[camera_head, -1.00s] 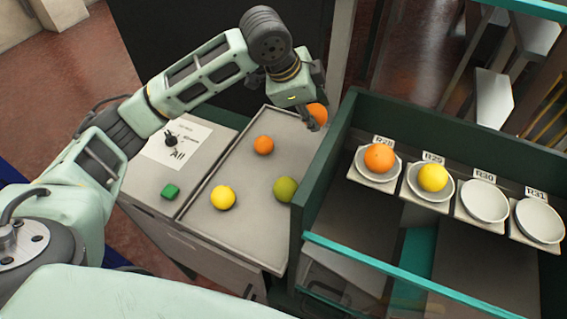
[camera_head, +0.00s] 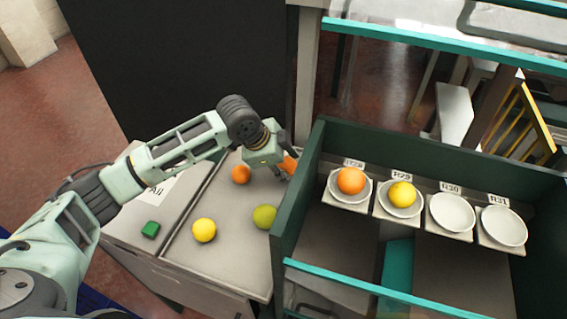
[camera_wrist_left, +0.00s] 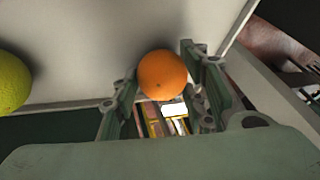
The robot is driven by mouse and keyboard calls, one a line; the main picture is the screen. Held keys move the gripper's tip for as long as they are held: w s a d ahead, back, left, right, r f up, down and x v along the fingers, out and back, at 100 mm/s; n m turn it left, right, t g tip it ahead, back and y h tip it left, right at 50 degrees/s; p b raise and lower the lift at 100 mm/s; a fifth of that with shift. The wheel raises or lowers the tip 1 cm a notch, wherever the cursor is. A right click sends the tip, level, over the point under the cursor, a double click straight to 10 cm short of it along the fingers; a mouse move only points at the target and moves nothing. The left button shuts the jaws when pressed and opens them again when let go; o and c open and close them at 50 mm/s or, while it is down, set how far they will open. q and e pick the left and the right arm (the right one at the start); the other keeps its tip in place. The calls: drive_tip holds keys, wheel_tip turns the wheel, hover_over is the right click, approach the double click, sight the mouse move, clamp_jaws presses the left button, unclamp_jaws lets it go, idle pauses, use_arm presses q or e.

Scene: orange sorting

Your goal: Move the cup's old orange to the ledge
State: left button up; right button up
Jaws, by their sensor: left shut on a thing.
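My left gripper (camera_head: 279,174) is shut on an orange (camera_head: 291,164) at the far right of the grey tray, beside the green rack wall. In the left wrist view this orange (camera_wrist_left: 162,75) sits between the two fingers (camera_wrist_left: 160,92). I cannot tell whether it touches the tray. In the rack, the white cup R28 (camera_head: 334,193) holds a bright orange (camera_head: 351,181). Cup R29 (camera_head: 386,204) holds a yellow-orange fruit (camera_head: 402,194). Cups R30 (camera_head: 452,213) and R31 (camera_head: 504,227) are empty. I cannot tell which part is the ledge. My right gripper is not in view.
The grey tray (camera_head: 217,258) holds another orange (camera_head: 241,174), a yellow fruit (camera_head: 204,230) and a green fruit (camera_head: 265,217). The green rack wall (camera_head: 297,205) and teal rail (camera_head: 390,295) stand as obstacles.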

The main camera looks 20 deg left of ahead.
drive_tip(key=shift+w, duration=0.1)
use_arm(q)
drive_tip(key=o, duration=1.2)
drive_tip(key=shift+f, duration=0.1)
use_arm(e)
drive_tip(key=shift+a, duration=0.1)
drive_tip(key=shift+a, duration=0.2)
use_arm(q)
drive_tip(key=shift+b+v, duration=0.95)
drive_tip(key=shift+v, duration=5.2)
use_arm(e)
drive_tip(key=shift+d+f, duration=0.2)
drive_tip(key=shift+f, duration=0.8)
